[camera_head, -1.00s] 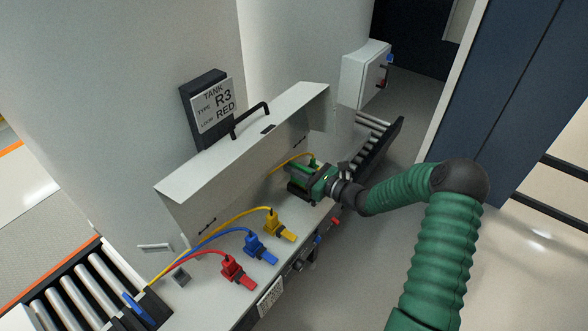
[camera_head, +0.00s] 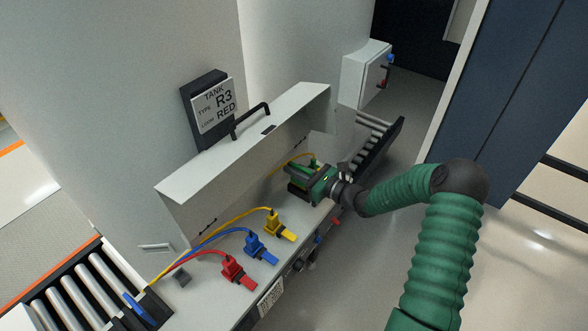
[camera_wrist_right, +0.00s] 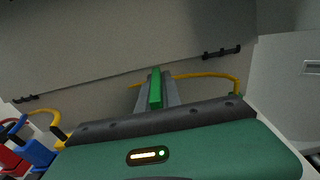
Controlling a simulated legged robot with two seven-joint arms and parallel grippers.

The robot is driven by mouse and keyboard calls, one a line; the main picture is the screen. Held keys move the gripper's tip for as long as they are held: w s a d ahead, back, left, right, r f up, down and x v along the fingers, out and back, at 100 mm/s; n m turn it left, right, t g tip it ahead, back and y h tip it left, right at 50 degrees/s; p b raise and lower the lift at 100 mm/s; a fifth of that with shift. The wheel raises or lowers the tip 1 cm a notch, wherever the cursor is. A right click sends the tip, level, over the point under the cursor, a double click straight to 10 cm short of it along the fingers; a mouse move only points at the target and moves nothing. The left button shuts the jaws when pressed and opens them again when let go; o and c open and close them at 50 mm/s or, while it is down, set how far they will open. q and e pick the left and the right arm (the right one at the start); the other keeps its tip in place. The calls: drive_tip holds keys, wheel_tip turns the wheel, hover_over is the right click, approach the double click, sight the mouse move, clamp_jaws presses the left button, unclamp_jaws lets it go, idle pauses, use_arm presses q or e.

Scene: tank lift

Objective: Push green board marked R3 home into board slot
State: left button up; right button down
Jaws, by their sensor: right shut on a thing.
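My right gripper (camera_head: 299,187) is inside the open-lidded housing in the head view and is shut on the board. Its dark jaw bar (camera_wrist_right: 155,119) crosses in front of the board's lower part in the wrist view. The marking on the board and how deep it sits in the slot cannot be made out. My left gripper is not in view.
The raised lid (camera_head: 240,150) stands behind my right gripper. Red (camera_head: 236,270), blue (camera_head: 259,246) and yellow (camera_head: 277,226) cable plugs stand left of it. Rollers (camera_head: 75,290) lie at lower left; open floor lies right.

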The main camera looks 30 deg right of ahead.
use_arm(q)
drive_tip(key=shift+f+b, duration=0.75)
use_arm(e)
drive_tip(key=shift+f, duration=1.15)
drive_tip(key=c, duration=1.5)
unclamp_jaws()
drive_tip(key=shift+o, duration=0.2)
